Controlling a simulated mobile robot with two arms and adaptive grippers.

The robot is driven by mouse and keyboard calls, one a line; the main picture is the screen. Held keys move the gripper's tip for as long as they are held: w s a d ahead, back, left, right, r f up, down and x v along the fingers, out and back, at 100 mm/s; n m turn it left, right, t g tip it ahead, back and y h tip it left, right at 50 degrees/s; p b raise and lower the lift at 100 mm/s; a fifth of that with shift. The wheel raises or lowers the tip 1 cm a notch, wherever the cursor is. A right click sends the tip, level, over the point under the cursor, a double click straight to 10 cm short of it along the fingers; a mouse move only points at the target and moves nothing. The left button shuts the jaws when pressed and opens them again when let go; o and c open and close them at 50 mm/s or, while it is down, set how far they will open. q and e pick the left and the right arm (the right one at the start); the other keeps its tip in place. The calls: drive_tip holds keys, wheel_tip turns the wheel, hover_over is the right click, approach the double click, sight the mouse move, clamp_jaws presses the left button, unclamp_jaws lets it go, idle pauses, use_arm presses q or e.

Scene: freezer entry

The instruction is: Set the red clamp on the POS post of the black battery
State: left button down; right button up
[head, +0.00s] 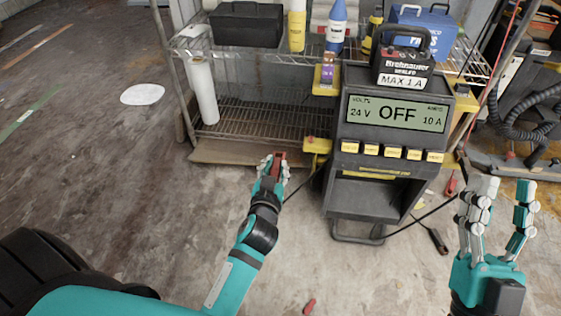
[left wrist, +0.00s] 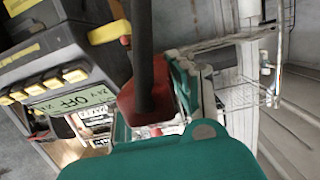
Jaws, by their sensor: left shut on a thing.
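A red clamp (head: 279,160) is between the fingers of my left gripper (head: 275,166), which is shut on it in front of the wire shelf. In the left wrist view the red clamp (left wrist: 130,102) shows close up, with a dark bar or cable in front of part of it. A black battery (head: 403,72) with a handle and a "MAX 1 A" label stands on top of the charger (head: 350,145), up and right of the clamp and apart from it. I cannot make out its POS post. My right gripper (head: 505,187) is open and empty at the right.
The charger's display (head: 397,113) reads OFF, 24 V, 10 A. The wire shelf (head: 262,112) holds a black box (head: 247,24), bottles and a blue case (head: 424,28). Dark cables lie beside the charger. A small red piece (head: 309,306) lies on the floor. Floor at left is mostly clear.

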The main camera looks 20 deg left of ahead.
sight(275, 168)
use_arm(q)
drive_tip(key=shift+r+p, duration=0.4)
drive_tip(key=shift+r, duration=0.1)
drive_tip(key=shift+r+p, duration=1.05)
drive_tip(key=shift+r, duration=0.25)
drive_tip(key=shift+r+p, duration=0.15)
drive_tip(key=shift+p, duration=0.25)
use_arm(e)
drive_tip(key=w+f+g+h, duration=0.2)
drive_tip(key=f+g, duration=0.3)
drive_tip(key=f, duration=0.2)
drive_tip(key=w+d+f+g+h, duration=0.1)
drive_tip(key=w+f+g, duration=0.1)
drive_tip(key=f+g, duration=0.3)
drive_tip(key=shift+w+f+h, duration=0.3)
drive_tip(key=shift+f+h, duration=0.1)
drive_tip(key=shift+f, duration=1)
use_arm(q)
drive_tip(key=shift+r, duration=0.1)
